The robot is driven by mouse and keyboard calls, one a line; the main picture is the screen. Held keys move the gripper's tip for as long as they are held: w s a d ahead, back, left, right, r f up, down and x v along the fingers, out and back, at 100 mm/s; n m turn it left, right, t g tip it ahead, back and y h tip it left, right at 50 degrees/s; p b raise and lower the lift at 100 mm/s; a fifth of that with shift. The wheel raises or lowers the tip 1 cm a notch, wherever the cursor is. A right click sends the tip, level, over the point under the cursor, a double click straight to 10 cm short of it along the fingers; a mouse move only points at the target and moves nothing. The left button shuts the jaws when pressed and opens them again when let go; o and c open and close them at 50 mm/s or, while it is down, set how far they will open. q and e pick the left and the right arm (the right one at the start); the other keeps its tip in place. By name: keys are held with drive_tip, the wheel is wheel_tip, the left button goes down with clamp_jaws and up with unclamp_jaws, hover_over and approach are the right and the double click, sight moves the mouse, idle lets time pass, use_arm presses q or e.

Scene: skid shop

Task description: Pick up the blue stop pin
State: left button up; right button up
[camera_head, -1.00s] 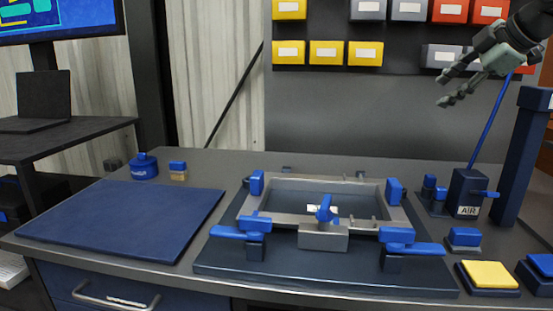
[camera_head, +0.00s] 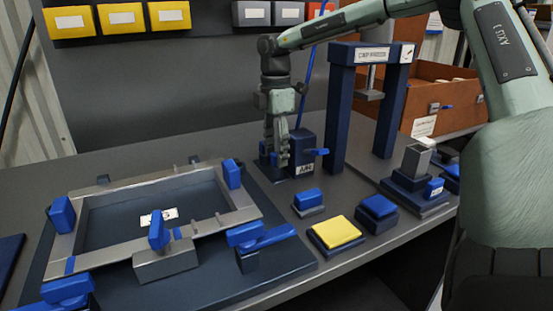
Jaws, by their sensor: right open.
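My right gripper (camera_head: 281,160) points straight down, open, just left of the dark AIR block (camera_head: 305,154). Its fingers are in front of a small dark stand with blue parts (camera_head: 263,150), which they mostly hide. The blue stop pin may be one of these parts; I cannot tell for certain, nor whether the fingers touch it. I see nothing held between the fingers. My left gripper is not in view.
A clamp fixture with a metal frame (camera_head: 105,262) and blue handles fills the left front. A yellow pad (camera_head: 336,231), a blue pad (camera_head: 378,206) and a cap press (camera_head: 337,110) stand to the right.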

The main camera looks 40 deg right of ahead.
drive_tip(key=shift+f, duration=0.45)
drive_tip(key=shift+c, duration=0.3)
clamp_jaws()
drive_tip(key=shift+r, duration=0.1)
